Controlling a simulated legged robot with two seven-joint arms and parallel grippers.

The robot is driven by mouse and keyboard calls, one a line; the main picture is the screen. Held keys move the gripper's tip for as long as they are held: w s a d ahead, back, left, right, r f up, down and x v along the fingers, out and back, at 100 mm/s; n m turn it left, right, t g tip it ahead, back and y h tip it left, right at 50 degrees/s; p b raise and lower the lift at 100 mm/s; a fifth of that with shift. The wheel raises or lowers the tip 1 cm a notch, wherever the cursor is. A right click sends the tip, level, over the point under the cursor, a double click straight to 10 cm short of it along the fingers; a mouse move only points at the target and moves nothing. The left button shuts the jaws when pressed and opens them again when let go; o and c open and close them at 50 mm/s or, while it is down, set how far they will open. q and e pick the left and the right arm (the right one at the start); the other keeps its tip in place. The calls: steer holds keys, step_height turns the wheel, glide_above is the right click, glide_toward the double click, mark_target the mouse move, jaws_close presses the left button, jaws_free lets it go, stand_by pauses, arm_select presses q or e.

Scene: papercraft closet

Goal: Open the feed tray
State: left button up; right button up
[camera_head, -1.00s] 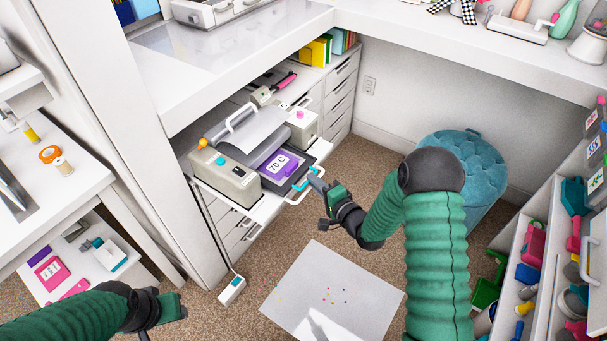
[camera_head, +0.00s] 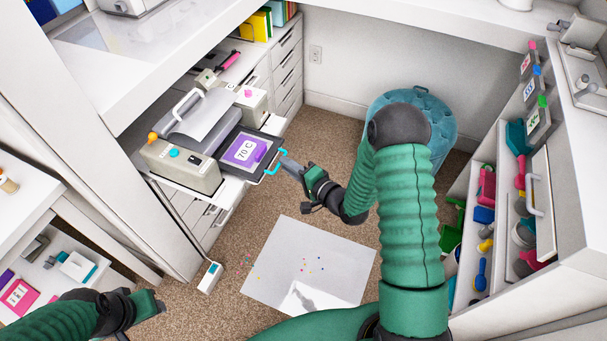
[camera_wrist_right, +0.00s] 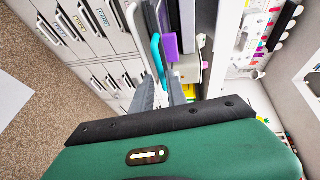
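The feed tray (camera_head: 267,154) is a dark flat tray on the right side of the grey desktop machine (camera_head: 178,166), with a purple "70 C" panel (camera_head: 245,150). It has a cyan handle (camera_head: 276,166) at its outer edge. My right gripper (camera_head: 286,160) is at this handle. In the right wrist view the cyan handle (camera_wrist_right: 157,54) runs down between the two close-set grey fingers (camera_wrist_right: 161,86), which look closed around it; the exact contact is hard to see. My left gripper (camera_head: 150,302) is at the lower left, away from the machine; its fingers are not clear.
The machine stands on a white shelf under the counter, with drawers (camera_head: 287,66) behind. A blue stool (camera_head: 436,112) is beyond my right arm. A white sheet (camera_head: 309,262) with coloured dots lies on the carpet. A rack of tools (camera_head: 500,215) stands at right.

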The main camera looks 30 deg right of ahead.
steer(key=p+v, duration=0.2)
steer(key=v, duration=1.3)
steer(key=shift+s, duration=0.4)
steer(key=shift+d+f, duration=0.15)
steer(key=s+a+r+n+g+h, duration=0.4)
steer(key=s+a+n+g, duration=0.2)
steer(key=a+n+g, duration=0.5)
step_height(320, 180, up, 15)
steer(key=s+d+n+g+p, duration=0.1)
steer(key=n+p, duration=0.2)
steer(key=p, duration=1.2)
steer(key=shift+s+g+p, duration=0.3)
steer(key=shift+s, duration=0.05)
